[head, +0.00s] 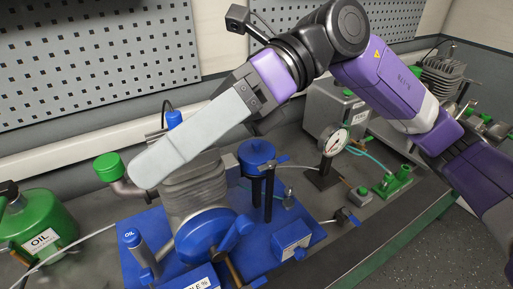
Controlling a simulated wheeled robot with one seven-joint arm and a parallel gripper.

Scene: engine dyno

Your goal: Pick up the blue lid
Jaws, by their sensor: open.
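My gripper (145,172) reaches in from the upper right and hangs over the ribbed grey engine cylinder (193,190). One long pale finger shows, slanting down to the left; the other finger is hidden. I see nothing held. A round blue cap-like top (257,152) sits on dark posts to the right of the cylinder, apart from the finger. A smaller blue cap (174,118) shows just behind the finger. I cannot tell for certain which of these is the blue lid. A large blue round part (206,234) is on the engine's front.
The blue base plate (130,262) carries the engine. A green oil can (38,226) stands at left and a green cap (108,166) beside the fingertip. A dial gauge (333,140) stands right. Pegboards (95,60) back the bench; a grey box (325,105) stands behind.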

